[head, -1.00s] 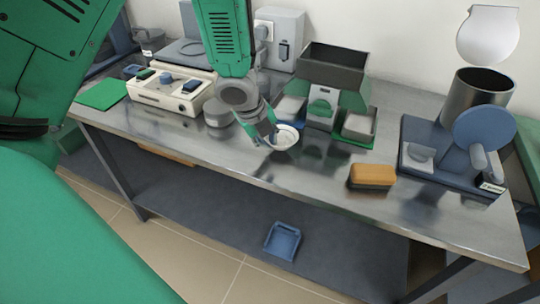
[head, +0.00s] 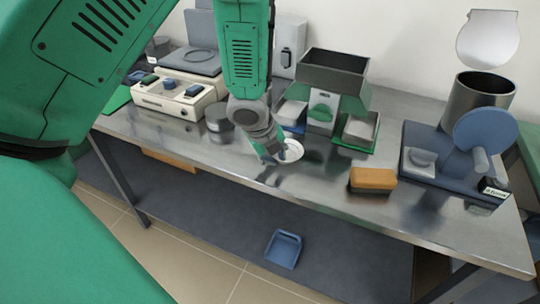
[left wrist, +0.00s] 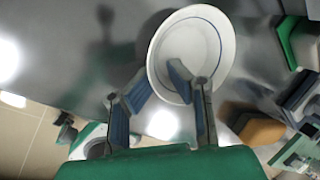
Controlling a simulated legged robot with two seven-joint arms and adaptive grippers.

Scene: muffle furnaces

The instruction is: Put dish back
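The white round dish (head: 291,151) with a thin dark ring inside its rim is near the middle of the metal table, in front of the scale-like device. It shows large in the left wrist view (left wrist: 198,45). My left gripper (head: 268,152) is at the dish's left side, pointing down. In the left wrist view its fingertips (left wrist: 161,82) are apart, one over the dish's inside and one outside its rim, with the rim between them. I cannot tell whether the fingers touch the dish. My right gripper is not in view.
A device with a dark hopper (head: 332,75) and side trays stands behind the dish. An orange-topped block (head: 372,180) lies to the right, near a blue stand (head: 420,170) and a metal cylinder (head: 477,100).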

